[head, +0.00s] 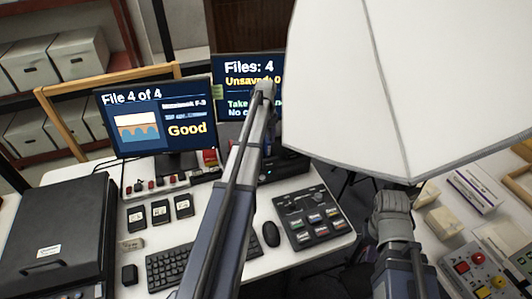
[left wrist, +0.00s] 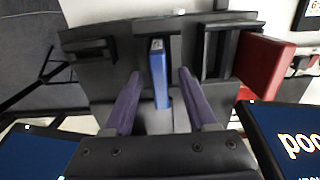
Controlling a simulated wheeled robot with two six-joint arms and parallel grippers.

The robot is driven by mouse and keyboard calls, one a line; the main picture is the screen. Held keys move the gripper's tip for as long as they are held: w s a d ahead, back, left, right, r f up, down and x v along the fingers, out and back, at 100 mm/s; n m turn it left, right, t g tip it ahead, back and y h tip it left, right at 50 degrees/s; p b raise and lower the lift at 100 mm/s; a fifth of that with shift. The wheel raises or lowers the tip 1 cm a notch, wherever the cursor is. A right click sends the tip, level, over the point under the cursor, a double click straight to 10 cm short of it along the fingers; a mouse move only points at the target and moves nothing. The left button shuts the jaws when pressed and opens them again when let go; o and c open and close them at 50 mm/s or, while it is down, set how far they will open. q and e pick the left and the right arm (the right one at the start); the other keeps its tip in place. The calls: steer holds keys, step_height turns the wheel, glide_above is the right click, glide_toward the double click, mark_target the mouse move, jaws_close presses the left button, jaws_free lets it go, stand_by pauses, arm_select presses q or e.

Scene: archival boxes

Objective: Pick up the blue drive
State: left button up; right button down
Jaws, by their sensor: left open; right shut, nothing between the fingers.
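The blue drive (left wrist: 159,72) stands upright in the black dock (left wrist: 185,45) in the left wrist view. My left gripper (left wrist: 157,75) is open, one finger on each side of the drive in the picture. I cannot tell whether the fingers touch it. Part of the black dock (head: 285,165) shows right of that arm. My right gripper is not visible; only part of my right arm shows there.
A large white panel (head: 400,80) fills the upper right. A keyboard (head: 180,268), mouse (head: 271,234) and control panel (head: 314,218) occupy the desk front.

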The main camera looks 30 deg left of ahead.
arm_select(q)
steer(key=shift+c, duration=0.3)
jaws_close()
stand_by(0.5)
